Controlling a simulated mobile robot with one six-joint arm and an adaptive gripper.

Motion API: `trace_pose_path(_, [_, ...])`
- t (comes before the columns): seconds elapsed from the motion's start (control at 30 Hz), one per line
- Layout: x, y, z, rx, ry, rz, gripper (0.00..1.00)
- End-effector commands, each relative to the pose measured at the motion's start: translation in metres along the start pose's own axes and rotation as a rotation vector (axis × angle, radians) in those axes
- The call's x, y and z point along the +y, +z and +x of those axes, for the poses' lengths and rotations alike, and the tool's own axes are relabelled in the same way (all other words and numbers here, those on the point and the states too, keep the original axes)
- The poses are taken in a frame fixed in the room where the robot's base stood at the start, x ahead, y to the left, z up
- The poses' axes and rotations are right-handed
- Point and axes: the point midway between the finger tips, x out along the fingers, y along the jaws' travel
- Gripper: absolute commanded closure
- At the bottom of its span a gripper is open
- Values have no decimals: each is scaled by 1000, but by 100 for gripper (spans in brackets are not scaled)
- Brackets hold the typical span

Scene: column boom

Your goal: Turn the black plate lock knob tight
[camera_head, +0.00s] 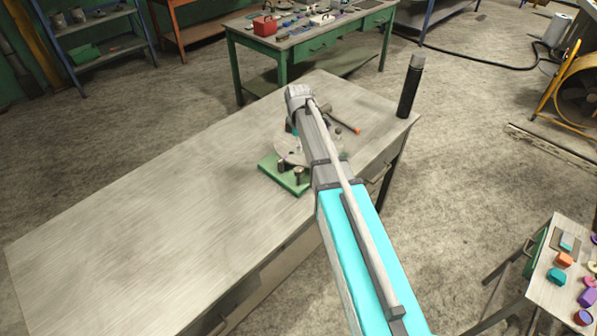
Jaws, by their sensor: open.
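A green base (284,177) lies on the workbench near its right end. A round grey plate (285,150) sits on it, partly hidden behind my arm. Short dark posts or knobs stand at the front of the base, one on the left (282,166) and one on the right (299,176). I cannot tell whether either is the black plate lock knob. My arm reaches from the lower right over the base, with its far joint beyond the plate. My gripper's fingers are hidden behind or under the arm, so their distance from the knob does not show.
The workbench (130,200) is bare on the left. A hammer with an orange-tipped handle (342,122) lies behind the plate. A tall black bottle (410,88) stands at the back right corner. A side table (545,290) with small coloured parts stands at lower right.

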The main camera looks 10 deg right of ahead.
Motion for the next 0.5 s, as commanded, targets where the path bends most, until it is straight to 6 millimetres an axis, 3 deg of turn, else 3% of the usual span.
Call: trace_pose_path(0.5, [0, 0, 43, 0, 0, 0, 12])
